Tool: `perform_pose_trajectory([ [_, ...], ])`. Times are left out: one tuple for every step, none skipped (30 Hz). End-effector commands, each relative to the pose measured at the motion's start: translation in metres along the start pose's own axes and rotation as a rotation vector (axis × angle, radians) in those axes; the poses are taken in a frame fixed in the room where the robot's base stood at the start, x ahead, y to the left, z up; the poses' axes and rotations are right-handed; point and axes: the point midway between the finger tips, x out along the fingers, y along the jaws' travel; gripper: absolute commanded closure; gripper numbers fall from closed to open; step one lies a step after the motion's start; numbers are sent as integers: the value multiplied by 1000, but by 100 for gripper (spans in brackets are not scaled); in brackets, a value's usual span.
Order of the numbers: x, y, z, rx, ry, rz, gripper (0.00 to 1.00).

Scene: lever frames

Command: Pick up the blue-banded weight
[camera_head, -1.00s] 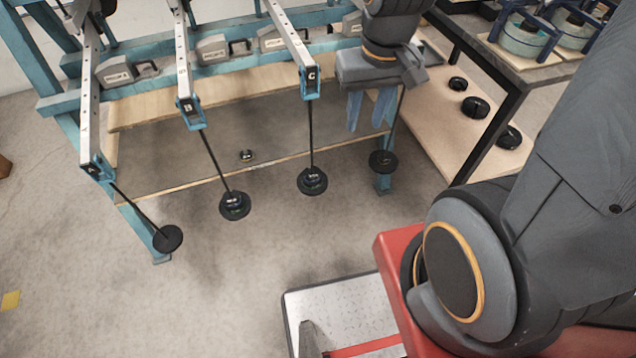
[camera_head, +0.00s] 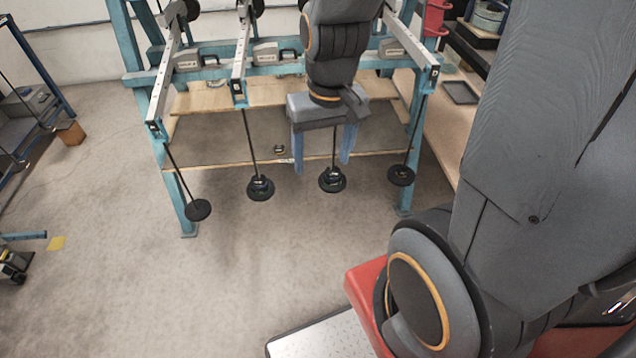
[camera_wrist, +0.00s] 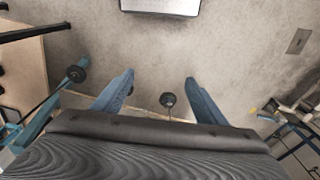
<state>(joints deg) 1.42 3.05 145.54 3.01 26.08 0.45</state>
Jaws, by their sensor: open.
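Black round weights hang on rods from the lever arms of a teal frame. The hanger stack below my gripper (camera_head: 332,180) carries a smaller weight on its disc, and so does the stack to its left (camera_head: 260,188). A small dark weight (camera_head: 279,149) lies on the shelf board. I cannot make out a blue band on any of them for sure. My gripper (camera_head: 321,166) is open and empty, its two blue fingers pointing down above the hanger stack. In the wrist view my gripper (camera_wrist: 160,80) has a dark hanger weight (camera_wrist: 167,100) showing between its fingers, apart from both.
Bare disc hangers hang at the left (camera_head: 197,210) and right (camera_head: 401,175). A wooden side shelf (camera_head: 440,125) is at the right. The floor in front is clear.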

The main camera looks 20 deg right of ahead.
Motion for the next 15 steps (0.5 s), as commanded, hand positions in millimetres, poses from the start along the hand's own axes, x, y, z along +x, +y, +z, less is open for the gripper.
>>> perform_pose_trajectory([
  [20, 7, -4, 67, -27, -12, 31],
  [29, 10, -6, 111, -45, -23, 31],
  [44, 13, -9, 179, -72, -40, 31],
  [56, 15, -11, 236, -95, -55, 31],
  [68, 17, -14, 296, -117, -72, 31],
  [85, 19, -19, 378, -149, -97, 31],
  [97, 21, -22, 441, -174, -117, 31],
  [109, 22, -26, 503, -196, -138, 31],
  [125, 24, -32, 585, -227, -168, 31],
  [137, 26, -36, 647, -249, -191, 31],
  [148, 28, -41, 707, -270, -214, 31],
  [164, 30, -48, 788, -297, -248, 31],
  [175, 32, -55, 848, -317, -274, 31],
  [186, 34, -61, 908, -336, -300, 31],
  [202, 38, -70, 987, -361, -338, 31],
])
